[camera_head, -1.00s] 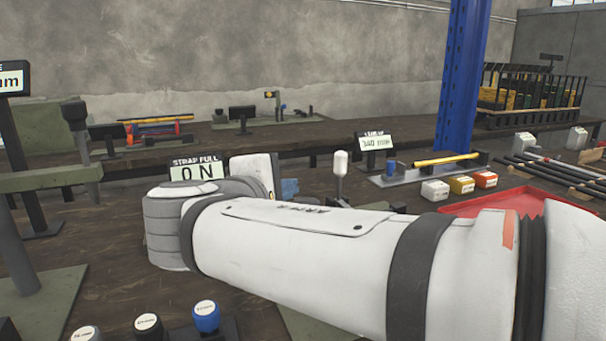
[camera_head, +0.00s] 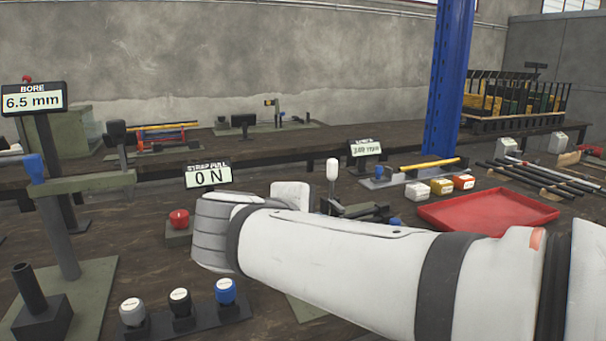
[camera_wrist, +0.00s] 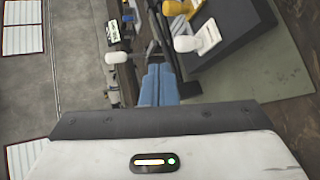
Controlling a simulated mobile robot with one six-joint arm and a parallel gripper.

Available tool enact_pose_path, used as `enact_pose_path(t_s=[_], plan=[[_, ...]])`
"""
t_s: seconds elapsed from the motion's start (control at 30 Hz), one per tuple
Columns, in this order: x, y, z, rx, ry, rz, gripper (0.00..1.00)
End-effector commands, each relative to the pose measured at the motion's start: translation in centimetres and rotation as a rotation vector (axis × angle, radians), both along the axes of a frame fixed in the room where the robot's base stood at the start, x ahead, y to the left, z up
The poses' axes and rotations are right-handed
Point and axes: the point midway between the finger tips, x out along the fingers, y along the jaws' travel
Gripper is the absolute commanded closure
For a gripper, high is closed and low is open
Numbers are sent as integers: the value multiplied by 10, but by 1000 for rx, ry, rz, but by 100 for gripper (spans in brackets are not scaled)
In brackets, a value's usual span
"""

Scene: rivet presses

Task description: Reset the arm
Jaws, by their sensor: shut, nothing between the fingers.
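My white arm (camera_head: 335,250) reaches across the head view from the lower right, its grey-banded joint in the middle of the bench. In the head view my gripper is hidden behind the arm. In the wrist view the blue fingers of my gripper (camera_wrist: 159,72) are together, with nothing visible between them. They point toward the bench, where a white knob (camera_wrist: 117,57) stands to the left and a dark fixture with a white block (camera_wrist: 207,36) lies to the right.
A display reading 0 N (camera_head: 208,175) and a red button (camera_head: 179,219) stand close to my arm's joint. Three capped stamps (camera_head: 180,301) sit in front. A red tray (camera_head: 487,211) lies right, behind the arm. A blue post (camera_head: 447,80) rises at the back, and a BORE display (camera_head: 34,99) stands left.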

Motion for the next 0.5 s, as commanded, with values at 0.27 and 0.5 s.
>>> enact_pose_path(t_s=[0.27,0.5], plan=[[-16,-56,5,177,158,-169,100],[-57,-109,9,488,317,-430,100]])
